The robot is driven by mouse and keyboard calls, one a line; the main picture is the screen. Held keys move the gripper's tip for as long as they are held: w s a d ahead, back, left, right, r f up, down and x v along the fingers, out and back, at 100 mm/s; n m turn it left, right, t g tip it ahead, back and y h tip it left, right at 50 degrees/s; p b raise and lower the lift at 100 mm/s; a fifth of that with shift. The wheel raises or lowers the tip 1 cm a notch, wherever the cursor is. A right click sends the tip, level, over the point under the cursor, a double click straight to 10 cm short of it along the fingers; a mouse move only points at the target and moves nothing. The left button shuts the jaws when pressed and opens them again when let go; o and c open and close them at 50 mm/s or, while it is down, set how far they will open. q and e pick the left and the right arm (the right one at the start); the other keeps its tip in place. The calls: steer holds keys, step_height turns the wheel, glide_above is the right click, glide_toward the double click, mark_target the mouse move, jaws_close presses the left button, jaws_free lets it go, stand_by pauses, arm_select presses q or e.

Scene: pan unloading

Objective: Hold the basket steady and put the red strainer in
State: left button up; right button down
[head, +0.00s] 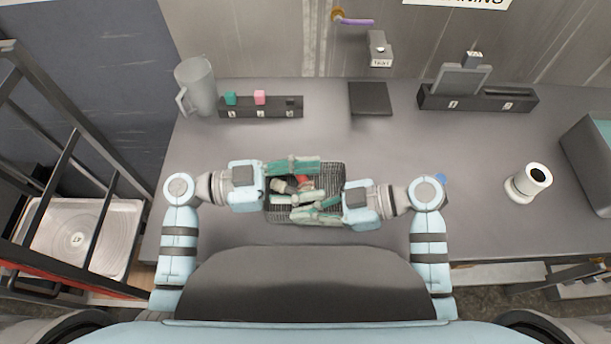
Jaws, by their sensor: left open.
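The dark mesh basket (336,172) stands on the grey counter in front of me, partly covered by both grippers. A small patch of red (304,183) shows inside it between my fingers; I take it for the red strainer, mostly hidden. My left gripper (308,181) reaches in from the left over the basket, its fingers apart. My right gripper (300,212) reaches in from the right at the basket's near side.
A grey pitcher (196,87) and a rack with small coloured blocks (260,97) stand at the back left. A dark pad (370,98) lies at the back middle. A white cylinder (528,182) stands at right. The counter between is clear.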

arm_select(q)
steer(key=s+a, duration=0.1)
steer(key=a, duration=1.1)
steer(key=shift+s, duration=0.15)
arm_select(e)
steer(key=c, duration=1.7)
jaws_free()
